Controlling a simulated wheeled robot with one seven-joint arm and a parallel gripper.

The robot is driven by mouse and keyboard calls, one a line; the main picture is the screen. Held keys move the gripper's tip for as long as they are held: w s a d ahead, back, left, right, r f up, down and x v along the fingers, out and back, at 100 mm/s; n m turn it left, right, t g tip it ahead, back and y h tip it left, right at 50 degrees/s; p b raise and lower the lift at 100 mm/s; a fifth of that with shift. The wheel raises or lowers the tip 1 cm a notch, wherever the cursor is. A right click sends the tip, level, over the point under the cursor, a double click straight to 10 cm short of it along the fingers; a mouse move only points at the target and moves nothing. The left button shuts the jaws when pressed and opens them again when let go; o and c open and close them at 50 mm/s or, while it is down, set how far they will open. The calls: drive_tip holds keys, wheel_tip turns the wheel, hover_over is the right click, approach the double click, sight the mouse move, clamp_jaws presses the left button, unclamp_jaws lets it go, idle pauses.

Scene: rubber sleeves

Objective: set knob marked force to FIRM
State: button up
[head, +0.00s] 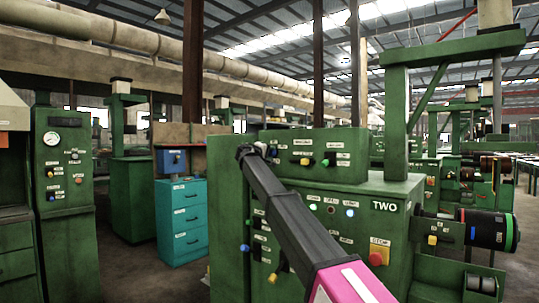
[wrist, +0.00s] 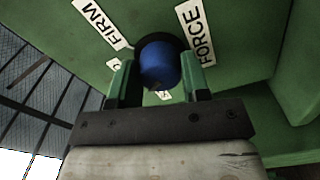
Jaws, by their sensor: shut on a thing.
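In the wrist view, a blue knob (wrist: 160,62) with a dark round base sits on a green panel. My gripper (wrist: 157,75) has its two green fingers shut on it, one on each side. The white FIRM label (wrist: 99,23) is at the upper left of the knob, and the white FORCE label (wrist: 196,33) is at its right. Two smaller labels show only in part beside and below the knob. I cannot tell which mark the knob points to. In the head view, my arm crosses the machine and my gripper is not clearly seen.
A red stop button on a yellow plate (head: 379,252) is near my arm. A teal drawer cabinet (head: 182,222) stands to the left, with open floor around it.

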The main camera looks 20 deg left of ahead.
drive_tip(key=m, duration=0.4)
drive_tip(key=shift+m, duration=0.3)
drive_tip(key=m, duration=0.8)
drive_tip(key=shift+m, duration=2)
drive_tip(key=o, duration=0.9)
drive_tip(key=shift+s, duration=0.1)
